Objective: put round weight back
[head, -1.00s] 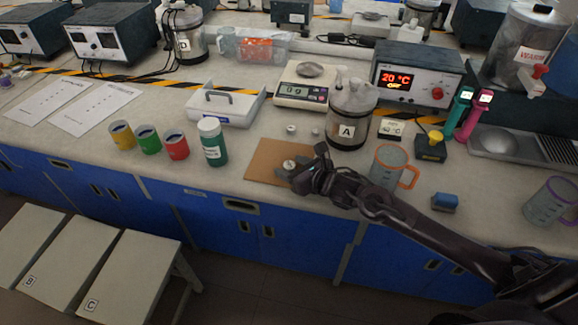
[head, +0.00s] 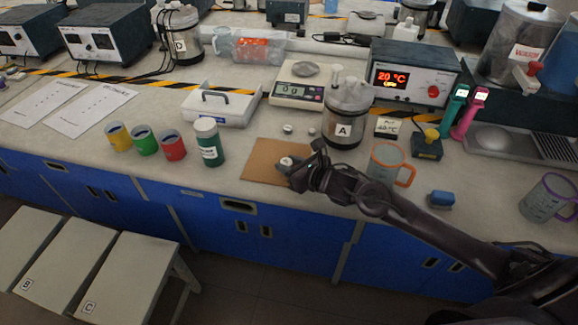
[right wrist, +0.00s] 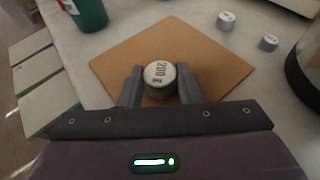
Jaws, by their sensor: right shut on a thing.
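A round metal weight marked 200 (right wrist: 159,74) sits between the fingers of my right gripper (right wrist: 158,88), over the brown square board. In the head view the weight (head: 286,161) shows pale at the tips of my right gripper (head: 288,170), which is shut on it. Whether it touches the board is hard to tell. Two smaller round weights, one (right wrist: 226,18) and another (right wrist: 268,42), stand on the bench beyond the board. They also show in the head view (head: 288,128). My left gripper is not in view.
The brown board (head: 258,160) lies near the bench's front edge. A balance (head: 298,90) and a white handled box (head: 220,105) stand behind.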

